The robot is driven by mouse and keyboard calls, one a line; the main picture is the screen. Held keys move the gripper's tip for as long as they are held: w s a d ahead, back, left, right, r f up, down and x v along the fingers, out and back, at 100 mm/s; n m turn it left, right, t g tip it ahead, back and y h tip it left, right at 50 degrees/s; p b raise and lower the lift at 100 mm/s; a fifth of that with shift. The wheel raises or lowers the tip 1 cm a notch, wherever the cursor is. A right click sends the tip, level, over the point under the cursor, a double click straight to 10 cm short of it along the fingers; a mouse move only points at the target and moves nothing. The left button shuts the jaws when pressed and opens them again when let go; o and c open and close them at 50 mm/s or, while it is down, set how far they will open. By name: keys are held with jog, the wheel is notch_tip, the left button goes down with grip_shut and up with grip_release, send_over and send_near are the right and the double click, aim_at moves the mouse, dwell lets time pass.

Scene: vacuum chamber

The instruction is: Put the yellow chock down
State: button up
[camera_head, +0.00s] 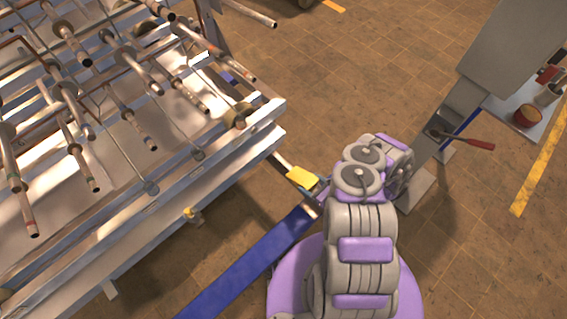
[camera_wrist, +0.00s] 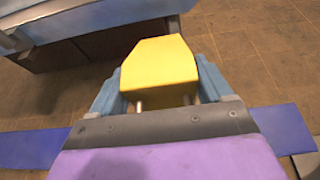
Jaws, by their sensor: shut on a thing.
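The yellow chock (camera_head: 302,178) is a small yellow block in my gripper, to the right of the metal rack's corner in the head view. In the wrist view the chock (camera_wrist: 159,72) sits between the two blue fingers of my gripper (camera_wrist: 160,88). The fingers are shut on its sides. In the head view my gripper (camera_head: 308,183) points left, toward the rack. The chock's underside is hidden, and I cannot tell its height above the floor.
A large metal rack (camera_head: 190,180) with several rods fills the left. A blue strip (camera_head: 248,265) runs below my gripper. A grey stand (camera_head: 510,50) and a small table (camera_head: 540,118) with a red pot (camera_head: 525,115) are at the right. Brown tiled floor (camera_head: 350,70) is clear at the top middle.

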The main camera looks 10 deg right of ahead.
aim_at(305, 175)
jog(key=shift+s+a+f, duration=0.1)
jog(key=shift+s+f, duration=0.25)
jog(key=shift+f, duration=0.25)
jog(key=w, duration=0.4)
jog(key=w+a, duration=0.1)
jog(key=w, duration=0.1)
jog(key=shift+w+f, duration=0.2)
jog(key=shift+f, duration=0.2)
jog(key=w+a, duration=0.1)
jog(key=w, duration=0.1)
jog(key=w+a+b, duration=0.1)
jog(key=w, duration=0.1)
jog(key=w+a+b, duration=0.1)
jog(key=w+a, duration=0.1)
jog(key=w, duration=0.1)
jog(key=shift+f, duration=0.4)
jog(key=shift+w+f+b, duration=0.1)
jog(key=shift+w+b, duration=0.25)
jog(key=shift+w, duration=0.35)
notch_tip(305, 175, down, 3)
jog(key=shift+s+d+r+b, duration=0.1)
jog(key=shift+b, duration=0.5)
jog(key=shift+f, duration=0.25)
jog(key=shift+a, duration=0.25)
jog(key=o, duration=1.3)
jog(key=shift+d, duration=0.2)
